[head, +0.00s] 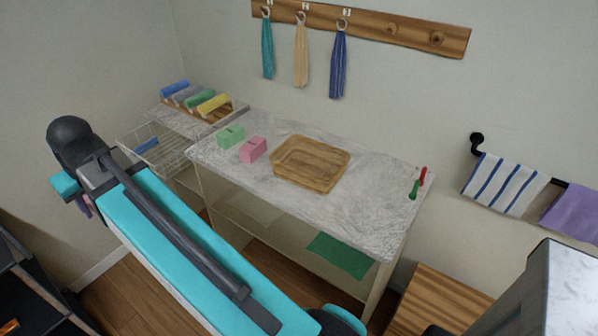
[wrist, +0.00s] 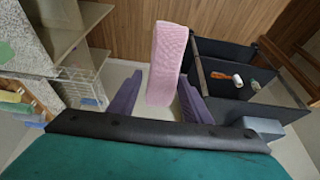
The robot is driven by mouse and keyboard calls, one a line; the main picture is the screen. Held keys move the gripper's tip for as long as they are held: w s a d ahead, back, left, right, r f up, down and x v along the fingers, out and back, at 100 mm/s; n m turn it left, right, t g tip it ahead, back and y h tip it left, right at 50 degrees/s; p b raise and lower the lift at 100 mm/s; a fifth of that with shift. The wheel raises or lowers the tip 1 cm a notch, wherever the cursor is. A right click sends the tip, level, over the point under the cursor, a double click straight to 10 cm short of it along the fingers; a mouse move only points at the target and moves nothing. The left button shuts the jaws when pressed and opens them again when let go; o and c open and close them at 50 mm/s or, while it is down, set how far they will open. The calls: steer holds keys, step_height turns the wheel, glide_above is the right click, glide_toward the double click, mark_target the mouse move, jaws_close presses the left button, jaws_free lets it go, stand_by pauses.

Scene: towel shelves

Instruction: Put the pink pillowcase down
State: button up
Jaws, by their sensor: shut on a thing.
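The pink pillowcase (wrist: 167,62) is a long folded strip in the wrist view. It stands up between the two purple fingers of my gripper (wrist: 156,103), which is shut on it. Its upper end reaches toward the wood floor and it hangs clear of any surface that I can see. In the head view my gripper (head: 84,206) is at the far left, mostly hidden behind my arm, and I cannot make out the pillowcase there.
A dark shelf unit (wrist: 218,57) stands to the right in the wrist view, with small items on it. The marble-topped table (head: 370,190) holds a wooden tray (head: 310,180), a pink box (head: 253,149) and a green box (head: 231,136). A green cloth (head: 340,255) lies on its lower shelf.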

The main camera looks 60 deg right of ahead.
steer(key=s+d+f+p, duration=0.1)
steer(key=s+d, duration=0.2)
steer(key=d, duration=1.3)
steer(key=s+d+f+p, duration=0.1)
steer(key=s+d+f, duration=0.1)
steer(key=d, duration=1.4)
steer(key=s+d+f, duration=0.1)
steer(key=s+d, duration=0.9)
steer(key=d, duration=0.2)
steer(key=s+d+f+p, duration=0.1)
steer(key=s+d, duration=0.9)
steer(key=d, duration=0.3)
steer(key=shift+d, duration=0.1)
steer(key=p, duration=0.3)
glide_toward(306, 171)
steer(key=shift+w+f, duration=0.5)
steer(key=shift+w, duration=0.3)
steer(key=shift+f, duration=0.1)
steer(key=shift+f+p, duration=0.4)
steer(key=shift+f, duration=1.4)
